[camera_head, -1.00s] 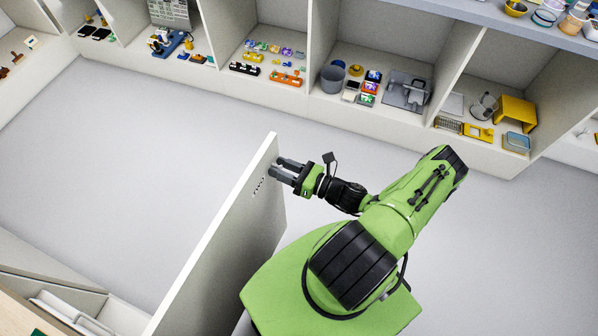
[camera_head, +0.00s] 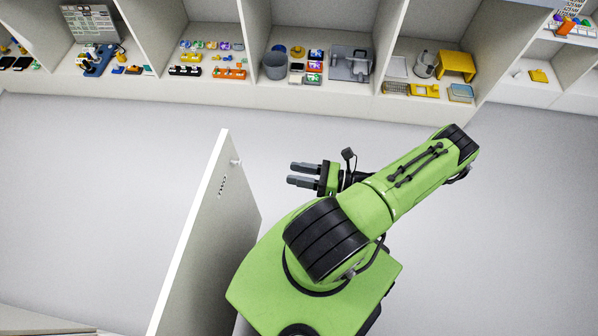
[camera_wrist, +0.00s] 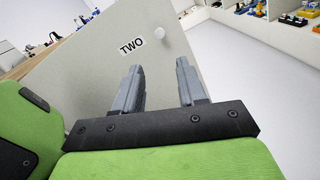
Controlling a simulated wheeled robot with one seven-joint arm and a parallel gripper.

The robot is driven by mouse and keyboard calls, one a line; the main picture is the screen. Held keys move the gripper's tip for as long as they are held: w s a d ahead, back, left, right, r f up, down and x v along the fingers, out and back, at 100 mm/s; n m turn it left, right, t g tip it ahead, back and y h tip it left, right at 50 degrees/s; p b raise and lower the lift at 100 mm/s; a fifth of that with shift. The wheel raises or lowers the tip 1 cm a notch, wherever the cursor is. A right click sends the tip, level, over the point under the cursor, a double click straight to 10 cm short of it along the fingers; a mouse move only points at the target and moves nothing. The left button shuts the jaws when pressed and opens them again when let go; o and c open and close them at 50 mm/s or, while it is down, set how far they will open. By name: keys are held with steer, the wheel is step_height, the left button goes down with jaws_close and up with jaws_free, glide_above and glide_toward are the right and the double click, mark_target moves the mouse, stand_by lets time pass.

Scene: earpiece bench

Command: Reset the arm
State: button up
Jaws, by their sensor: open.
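My gripper (camera_head: 290,174) is open and empty, with its two grey fingers apart, pointing left in the head view. It is to the right of a pale upright door panel (camera_head: 203,235), with a visible gap between them. In the wrist view the open gripper (camera_wrist: 158,72) points toward the same panel (camera_wrist: 90,85). The panel bears a label reading "TWO" (camera_wrist: 132,47). A round white knob (camera_wrist: 160,33) sits near its edge, and the knob also shows in the head view (camera_head: 235,161).
Shelf compartments along the back hold a grey bin (camera_head: 275,66), a grey tray (camera_head: 350,64), a yellow stand (camera_head: 456,65) and a blue device (camera_head: 97,61). The grey floor (camera_head: 100,180) between the panel and the shelves is clear.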

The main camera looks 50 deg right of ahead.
stand_by(0.4)
steer(key=w+a+r+n+g+h+p, duration=0.2)
steer(key=a+r+n+g, duration=0.1)
steer(key=r+n+g, duration=0.65)
steer(key=w+a+r+n+g+h+p, duration=0.1)
steer(key=w+a+r+n+g+h, duration=0.15)
steer(key=r+n+g, duration=0.65)
steer(key=s+a+r+n+t+h+p, duration=0.1)
steer(key=s+a+r+n+t+h, duration=0.1)
steer(key=r+n, duration=0.5)
steer(key=s+a+r+n+t+h+p, duration=0.1)
steer(key=s+a+r+n+t, duration=0.4)
steer(key=r, duration=0.5)
steer(key=a+n+t+h, duration=0.1)
steer(key=a+n, duration=0.1)
steer(key=n, duration=0.1)
steer(key=shift+a+r, duration=0.2)
steer(key=shift+r, duration=0.1)
steer(key=shift+a+t+h, duration=0.1)
steer(key=shift+t+h, duration=0.15)
